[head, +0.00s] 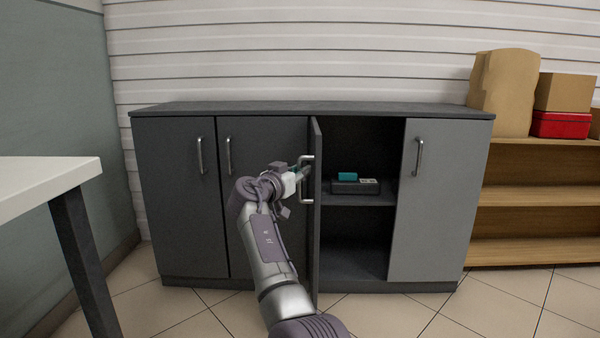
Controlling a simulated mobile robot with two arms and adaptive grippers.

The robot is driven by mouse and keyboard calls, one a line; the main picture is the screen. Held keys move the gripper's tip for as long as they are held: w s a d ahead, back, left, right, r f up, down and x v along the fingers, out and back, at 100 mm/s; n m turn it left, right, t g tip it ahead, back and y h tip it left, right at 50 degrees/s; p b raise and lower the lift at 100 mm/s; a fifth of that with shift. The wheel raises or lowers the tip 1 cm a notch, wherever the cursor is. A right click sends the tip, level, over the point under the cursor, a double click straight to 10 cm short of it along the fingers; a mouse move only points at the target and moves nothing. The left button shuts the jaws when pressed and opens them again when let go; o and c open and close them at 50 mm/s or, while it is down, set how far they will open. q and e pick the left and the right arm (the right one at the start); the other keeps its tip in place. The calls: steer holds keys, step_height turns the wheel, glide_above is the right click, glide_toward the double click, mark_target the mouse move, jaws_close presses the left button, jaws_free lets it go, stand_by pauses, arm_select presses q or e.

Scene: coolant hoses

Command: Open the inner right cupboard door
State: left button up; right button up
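The inner right cupboard door (316,240) of the dark grey cupboard (177,109) stands swung out towards me, seen nearly edge-on. Its bar handle (304,202) is on the face turned left. My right gripper (301,172) is at the upper part of this handle, left of the door. Its fingers are small and overlap the handle, so I cannot tell whether they are closed on it. My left gripper is out of view.
The opened bay holds a dark tray (346,188) with a teal item (347,176) on its shelf. The outer right door (434,220) and both left doors are shut. A white table (45,185) stands left; a wooden shelf (540,194) with boxes stands right.

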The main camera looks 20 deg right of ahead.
steer(key=shift+o, duration=1.4)
steer(key=v, duration=1.2)
